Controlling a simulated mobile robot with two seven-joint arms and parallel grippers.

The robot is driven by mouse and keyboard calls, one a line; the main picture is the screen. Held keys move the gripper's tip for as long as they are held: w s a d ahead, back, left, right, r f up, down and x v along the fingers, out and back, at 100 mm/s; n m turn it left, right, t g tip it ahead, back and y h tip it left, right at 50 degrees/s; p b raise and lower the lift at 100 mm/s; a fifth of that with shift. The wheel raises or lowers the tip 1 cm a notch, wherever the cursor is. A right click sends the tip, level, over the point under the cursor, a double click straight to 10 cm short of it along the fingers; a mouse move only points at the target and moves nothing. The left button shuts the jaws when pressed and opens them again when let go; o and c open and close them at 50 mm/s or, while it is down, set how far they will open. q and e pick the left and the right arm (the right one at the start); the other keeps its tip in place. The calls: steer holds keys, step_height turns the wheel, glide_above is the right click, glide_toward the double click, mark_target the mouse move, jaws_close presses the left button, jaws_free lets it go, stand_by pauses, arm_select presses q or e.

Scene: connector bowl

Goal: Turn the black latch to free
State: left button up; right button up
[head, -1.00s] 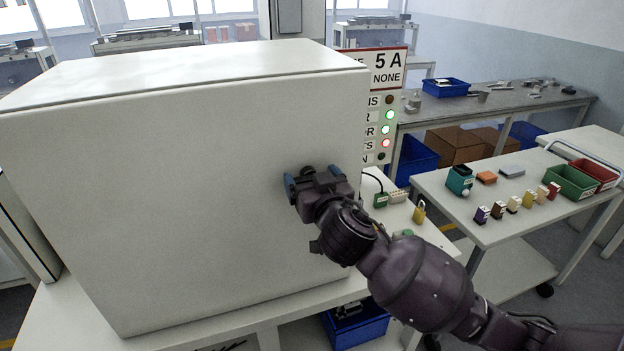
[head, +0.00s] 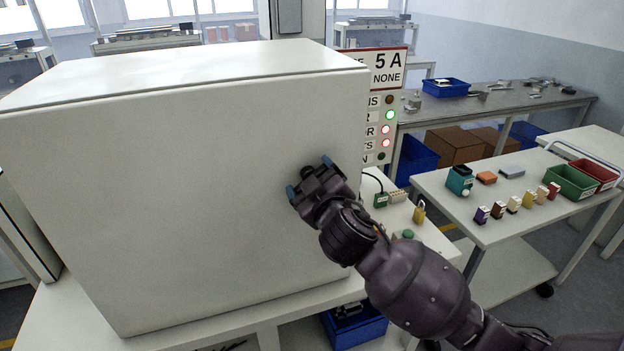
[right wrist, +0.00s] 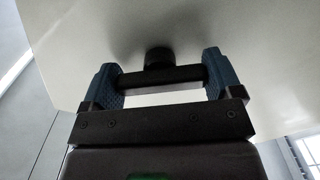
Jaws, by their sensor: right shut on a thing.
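The large white cabinet (head: 180,190) stands shut on the bench, its front door facing me. The black latch (right wrist: 158,77) is on that door; in the right wrist view it is a dark bar with a round boss behind it. My right gripper (head: 308,178) is at the right part of the door, shut on the latch, with one blue fingertip at each end of the bar. It also shows in the right wrist view (right wrist: 162,80). In the head view the gripper mostly hides the latch, and it sits tilted. My left gripper is not in view.
A status board (head: 385,100) with green and red lights stands behind the cabinet. A yellow padlock (head: 419,212) and a green button (head: 407,235) are on the bench right of the cabinet. A side cart (head: 480,200) holds small coloured connectors and bins. A blue bin (head: 355,325) is below.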

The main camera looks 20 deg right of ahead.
steer(key=n, duration=0.5)
steer(key=shift+n, duration=0.3)
steer(key=n, duration=0.5)
stand_by(0.4)
steer(key=o, duration=0.7)
steer(key=shift+o, duration=0.2)
steer(key=shift+s, duration=0.1)
steer(key=s+b, duration=0.1)
steer(key=s, duration=0.9)
steer(key=shift+s+d+b, duration=0.2)
steer(key=shift+s+b, duration=0.1)
